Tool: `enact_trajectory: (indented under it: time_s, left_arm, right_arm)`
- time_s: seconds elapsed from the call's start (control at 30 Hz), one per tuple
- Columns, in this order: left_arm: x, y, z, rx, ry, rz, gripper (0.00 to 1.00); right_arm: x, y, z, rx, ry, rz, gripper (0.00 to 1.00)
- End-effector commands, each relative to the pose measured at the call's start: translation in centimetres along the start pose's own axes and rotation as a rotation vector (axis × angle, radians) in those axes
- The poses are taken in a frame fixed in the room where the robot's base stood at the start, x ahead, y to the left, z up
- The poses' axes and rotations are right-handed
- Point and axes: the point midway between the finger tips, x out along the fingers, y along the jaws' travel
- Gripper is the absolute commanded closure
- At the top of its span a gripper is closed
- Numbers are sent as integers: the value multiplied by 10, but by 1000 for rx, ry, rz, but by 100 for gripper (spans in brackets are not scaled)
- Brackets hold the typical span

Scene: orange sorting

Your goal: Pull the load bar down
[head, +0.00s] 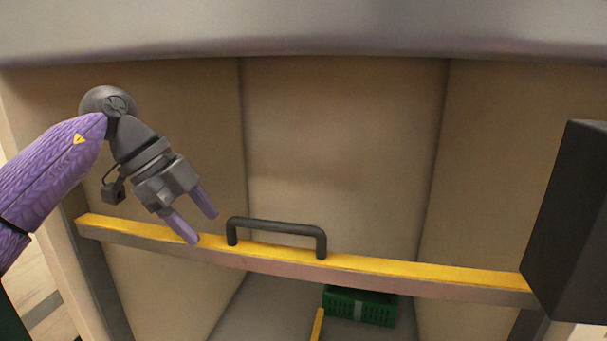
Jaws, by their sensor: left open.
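The load bar (420,272) is a yellow-topped beam that runs across the opening from the left wall to the right side. A dark handle (278,227) stands up from its top, left of the middle. My left gripper (202,222) has purple fingertips and is open and empty. In the picture its fingers lie just left of the handle, with the lower fingertip overlapping the bar; I cannot tell whether it touches. The handle is outside the jaws. My right gripper is not in view.
Behind and below the bar, a green crate (360,306) sits on the floor of a beige-walled compartment (340,150). A short yellow piece (317,325) shows near it. A black block (570,225) covers the bar's right end. A grey edge (300,30) crosses the top.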

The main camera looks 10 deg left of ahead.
Motion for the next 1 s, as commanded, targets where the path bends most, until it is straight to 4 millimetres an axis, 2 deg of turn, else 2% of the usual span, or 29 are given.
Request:
enact_trajectory:
  time_s: [0.03,0.07,0.17,0.33,0.5,0.6,0.7,0.8,1.0]
  left_arm:
    - [-15,4,3,-28,-52,-1,42]
    - [-19,6,5,-45,-76,2,42]
    - [-21,5,2,-65,-104,8,42]
    - [-1,-16,-32,-60,-100,9,42]
    - [24,-40,-70,-60,-97,9,42]
    - [36,-50,-86,-61,-96,8,42]
    - [56,-48,-80,-64,-98,9,42]
    - [64,-47,-79,-63,-97,7,42]
    - [68,-47,-78,-62,-95,5,42]
  right_arm:
    - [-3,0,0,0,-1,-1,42]
    - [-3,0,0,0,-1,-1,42]
    - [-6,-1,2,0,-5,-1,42]
    - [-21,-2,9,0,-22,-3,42]
    - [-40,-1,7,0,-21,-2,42]
    - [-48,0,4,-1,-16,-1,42]
    - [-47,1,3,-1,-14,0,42]
    - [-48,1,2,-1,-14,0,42]
    - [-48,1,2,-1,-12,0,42]
